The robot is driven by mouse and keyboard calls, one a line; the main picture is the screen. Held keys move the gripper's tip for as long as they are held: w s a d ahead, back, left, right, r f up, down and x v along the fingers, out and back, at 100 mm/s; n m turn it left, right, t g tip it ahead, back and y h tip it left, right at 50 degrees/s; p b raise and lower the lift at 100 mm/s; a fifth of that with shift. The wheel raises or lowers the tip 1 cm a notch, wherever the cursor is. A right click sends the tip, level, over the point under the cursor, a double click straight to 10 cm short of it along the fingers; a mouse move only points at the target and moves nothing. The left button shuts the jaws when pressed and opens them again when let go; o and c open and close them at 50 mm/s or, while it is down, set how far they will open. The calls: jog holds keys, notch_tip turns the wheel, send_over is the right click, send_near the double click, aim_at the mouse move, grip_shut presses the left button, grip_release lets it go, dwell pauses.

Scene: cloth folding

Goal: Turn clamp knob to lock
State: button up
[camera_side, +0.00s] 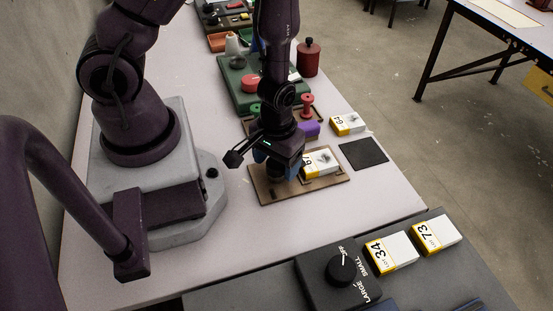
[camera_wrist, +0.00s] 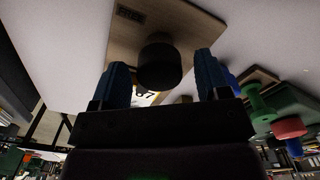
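The clamp knob is a dark round cylinder (camera_wrist: 160,65) on a brown wooden board (camera_side: 269,197). My gripper (camera_side: 276,164) is over the board with its blue fingers pointing down. In the wrist view my gripper (camera_wrist: 164,68) is open, with one finger on each side of the knob and a gap on both sides. A small dark label plate (camera_wrist: 130,14) is on the board; its text is too small to read surely. A white and yellow box (camera_side: 319,163) lies on the board beside the knob, partly behind my gripper. Any pointer on the knob is hidden.
A dark square pad (camera_side: 363,154) and another box (camera_side: 347,123) lie to the right. A black dial box (camera_side: 318,278) is in front. The table front of the board is clear.

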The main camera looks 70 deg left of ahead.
notch_tip(320, 180, up, 13)
dwell(0.8)
notch_tip(320, 180, up, 8)
jog(key=m+h, duration=0.1)
jog(key=m, duration=0.6)
send_over(272, 163)
jog(key=d, duration=0.2)
jog(key=s+a+r+t+y, duration=0.1)
jog(key=a+r+t, duration=0.3)
jog(key=r, duration=0.6)
jog(key=shift+s+a+r+t, duration=0.3)
jog(key=shift+s+t, duration=0.2)
jog(key=shift+t, duration=0.3)
